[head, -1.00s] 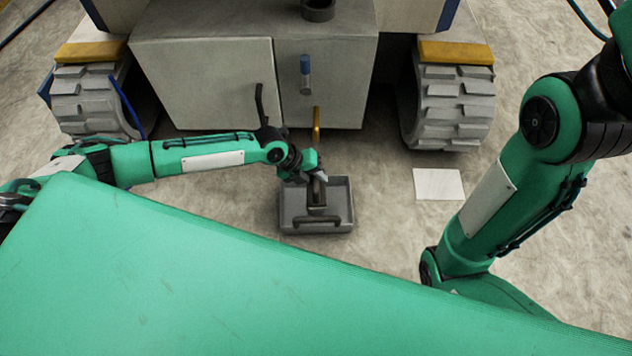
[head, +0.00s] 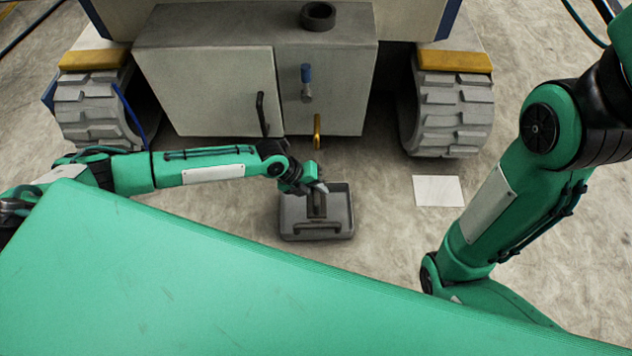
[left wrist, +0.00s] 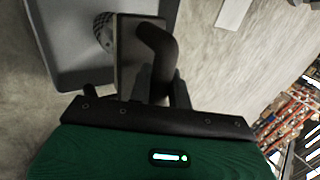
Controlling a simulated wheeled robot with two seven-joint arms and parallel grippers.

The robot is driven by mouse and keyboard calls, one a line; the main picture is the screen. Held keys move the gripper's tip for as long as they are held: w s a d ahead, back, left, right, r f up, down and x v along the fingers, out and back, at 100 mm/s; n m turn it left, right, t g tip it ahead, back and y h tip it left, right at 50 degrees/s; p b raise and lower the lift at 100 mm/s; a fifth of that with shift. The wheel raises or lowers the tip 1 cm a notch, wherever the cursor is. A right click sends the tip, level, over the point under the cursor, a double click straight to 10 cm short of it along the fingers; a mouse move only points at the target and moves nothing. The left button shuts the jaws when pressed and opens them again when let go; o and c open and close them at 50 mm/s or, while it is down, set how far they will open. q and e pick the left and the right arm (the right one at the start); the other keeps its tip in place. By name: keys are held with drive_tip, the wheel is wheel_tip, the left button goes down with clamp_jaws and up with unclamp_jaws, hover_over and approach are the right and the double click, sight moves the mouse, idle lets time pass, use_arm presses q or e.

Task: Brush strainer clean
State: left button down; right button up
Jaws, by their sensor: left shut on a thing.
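My left gripper (head: 320,187) is over the far part of a grey tray (head: 345,222) on the floor. In the left wrist view its fingers (left wrist: 160,80) are shut on the curved black handle of a dark flat-blocked tool, which looks like the brush (left wrist: 128,50). A perforated grey piece, which looks like the strainer (left wrist: 103,32), shows beside the block, inside the tray (left wrist: 65,60). The block partly hides it, and I cannot tell whether they touch. My right arm shows at the right of the head view, but its gripper is out of view.
A tracked machine with a grey cabinet (head: 215,90) stands behind the tray. It has a blue-handled valve (head: 306,75), a yellow pipe (head: 317,130) and a black ring (head: 318,16) on top. A white sheet (head: 438,190) lies right of the tray.

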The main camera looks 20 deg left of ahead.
use_arm(q)
drive_tip(key=shift+s+d, duration=0.2)
drive_tip(key=shift+s, duration=0.2)
drive_tip(key=shift+w, duration=0.15)
drive_tip(key=shift+w+a+f+b, duration=0.1)
drive_tip(key=shift+w+a+b, duration=0.1)
drive_tip(key=shift+w+b, duration=0.25)
drive_tip(key=shift+w+a+b, duration=0.2)
drive_tip(key=shift+w+b, duration=0.1)
drive_tip(key=shift+w, duration=0.2)
drive_tip(key=shift+w+a, duration=0.15)
drive_tip(key=shift+w, duration=0.25)
drive_tip(key=shift+s, duration=0.15)
drive_tip(key=shift+s+d+p, duration=0.2)
drive_tip(key=shift+s+p, duration=0.1)
drive_tip(key=shift+s, duration=0.2)
drive_tip(key=shift+s+d+p, duration=0.2)
drive_tip(key=shift+s+p, duration=0.1)
drive_tip(key=shift+s, duration=0.15)
drive_tip(key=shift+s+d, duration=0.15)
drive_tip(key=shift+s, duration=0.3)
